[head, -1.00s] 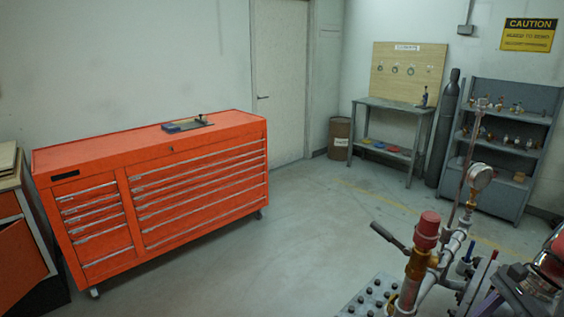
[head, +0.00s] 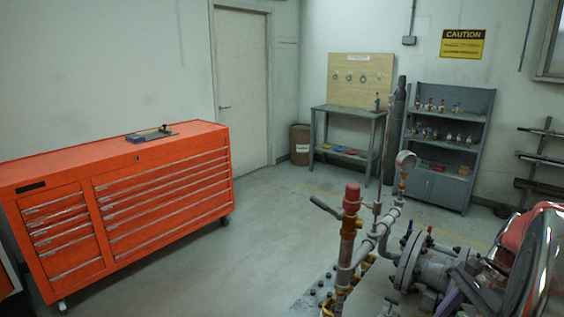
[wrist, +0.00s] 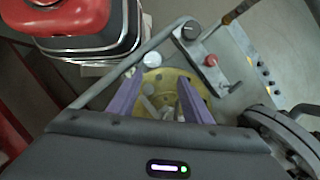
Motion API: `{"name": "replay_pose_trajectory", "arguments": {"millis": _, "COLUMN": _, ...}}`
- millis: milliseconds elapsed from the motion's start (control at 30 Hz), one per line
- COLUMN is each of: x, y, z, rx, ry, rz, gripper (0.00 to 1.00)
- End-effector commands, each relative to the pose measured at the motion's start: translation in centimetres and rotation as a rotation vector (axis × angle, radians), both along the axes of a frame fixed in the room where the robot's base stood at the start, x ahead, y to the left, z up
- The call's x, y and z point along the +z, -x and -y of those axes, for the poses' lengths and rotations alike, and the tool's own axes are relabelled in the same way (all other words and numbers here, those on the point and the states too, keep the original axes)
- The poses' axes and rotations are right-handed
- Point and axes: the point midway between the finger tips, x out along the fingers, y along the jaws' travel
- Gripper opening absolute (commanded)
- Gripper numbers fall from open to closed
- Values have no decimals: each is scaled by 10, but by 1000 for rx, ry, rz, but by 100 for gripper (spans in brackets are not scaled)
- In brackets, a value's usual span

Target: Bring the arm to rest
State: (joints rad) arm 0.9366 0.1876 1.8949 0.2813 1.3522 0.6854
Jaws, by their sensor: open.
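My gripper (wrist: 158,92) shows in the wrist view with two purple fingers spread apart. Nothing is held between them. A yellow round part (wrist: 171,82) lies beyond the fingers; I cannot tell how far it is from the fingertips. A purple finger seems to show in the head view at the lower right, partly hidden. The grey flanged valve pipework (head: 412,262) stands at the lower right of the head view, close to the arm.
A red-capped pipe (head: 351,200) and a pressure gauge (head: 405,160) stand upright left of the arm. An orange tool cabinet (head: 150,205) is at left. A workbench (head: 347,112) and grey shelves (head: 446,145) stand at the back. Floor (head: 265,225) between is clear.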

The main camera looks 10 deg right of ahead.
Motion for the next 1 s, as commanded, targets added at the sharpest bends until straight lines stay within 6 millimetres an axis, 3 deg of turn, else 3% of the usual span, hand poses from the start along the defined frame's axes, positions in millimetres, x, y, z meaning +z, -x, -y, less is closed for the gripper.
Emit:
{"name": "replay_pose_trajectory", "arguments": {"millis": 333, "x": -3, "y": -4, "z": 3, "rx": 76, "ry": 30, "rz": 35, "gripper": 45}}
{"name": "replay_pose_trajectory", "arguments": {"millis": 600, "x": -21, "y": 7, "z": 3, "rx": 213, "ry": 90, "rz": 66, "gripper": 45}}
{"name": "replay_pose_trajectory", "arguments": {"millis": 833, "x": -20, "y": 11, "z": -14, "rx": 366, "ry": 167, "rz": 101, "gripper": 45}}
{"name": "replay_pose_trajectory", "arguments": {"millis": 1000, "x": -13, "y": 8, "z": -36, "rx": 511, "ry": 237, "rz": 134, "gripper": 45}}
